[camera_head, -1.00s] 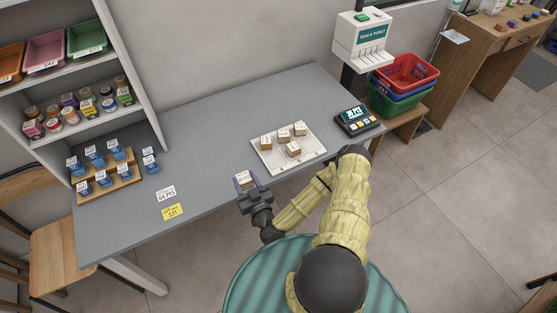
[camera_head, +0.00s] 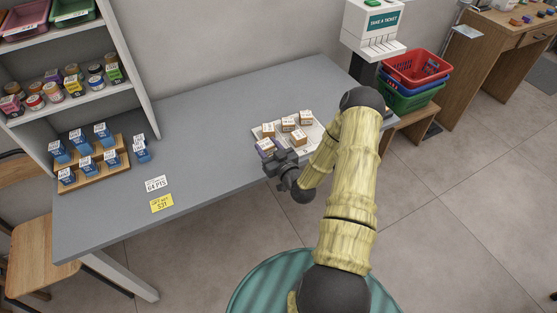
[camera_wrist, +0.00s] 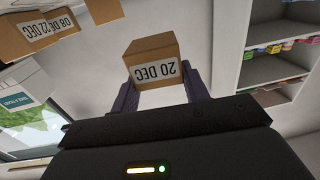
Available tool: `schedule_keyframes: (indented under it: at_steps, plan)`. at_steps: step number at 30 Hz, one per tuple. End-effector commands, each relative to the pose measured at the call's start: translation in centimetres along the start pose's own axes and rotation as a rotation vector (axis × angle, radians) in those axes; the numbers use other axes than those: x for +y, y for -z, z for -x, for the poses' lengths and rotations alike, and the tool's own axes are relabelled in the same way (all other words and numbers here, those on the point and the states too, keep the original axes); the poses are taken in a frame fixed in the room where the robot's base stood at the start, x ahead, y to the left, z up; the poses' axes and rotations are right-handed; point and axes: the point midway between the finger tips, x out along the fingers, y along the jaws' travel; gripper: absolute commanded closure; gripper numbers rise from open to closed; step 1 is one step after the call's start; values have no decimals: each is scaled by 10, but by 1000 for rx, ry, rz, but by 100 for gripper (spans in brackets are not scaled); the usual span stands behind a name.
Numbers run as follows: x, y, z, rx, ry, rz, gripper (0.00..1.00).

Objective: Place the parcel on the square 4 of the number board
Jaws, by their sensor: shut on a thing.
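The parcel, a small brown box with a white label, is between the purple fingers of my gripper (camera_head: 267,153) at the front left corner of the white number board (camera_head: 317,128). In the wrist view the parcel (camera_wrist: 152,52) reads "20 DEC", with a finger at each side. Several other brown parcels (camera_head: 288,123) stand on the board behind and to the right of it. Some also show at the upper left of the wrist view (camera_wrist: 40,35). The board's square numbers are too small to read, and my arm hides its right part. Whether the parcel touches the board cannot be told.
Blue boxes on a wooden stand (camera_head: 100,172) are at the left. A ticket dispenser (camera_head: 375,28) and stacked baskets (camera_head: 415,68) are at the right.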

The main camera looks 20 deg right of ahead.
Motion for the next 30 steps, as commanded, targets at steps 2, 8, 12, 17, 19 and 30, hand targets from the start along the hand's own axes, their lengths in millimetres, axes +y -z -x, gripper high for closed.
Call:
schedule_keyframes:
  at_steps: [2, 8, 12, 17, 19, 30]
  plan:
    - [16, -5, -10, 7, -7, 11, 79]
    - [48, 13, -26, 7, -41, 9, 79]
    - [64, 29, -32, 5, -64, 6, 79]
    - [70, 39, -34, 1, -76, 0, 79]
    - [71, 40, -34, 0, -77, -1, 79]
    - [70, 29, -34, -3, -76, -3, 79]
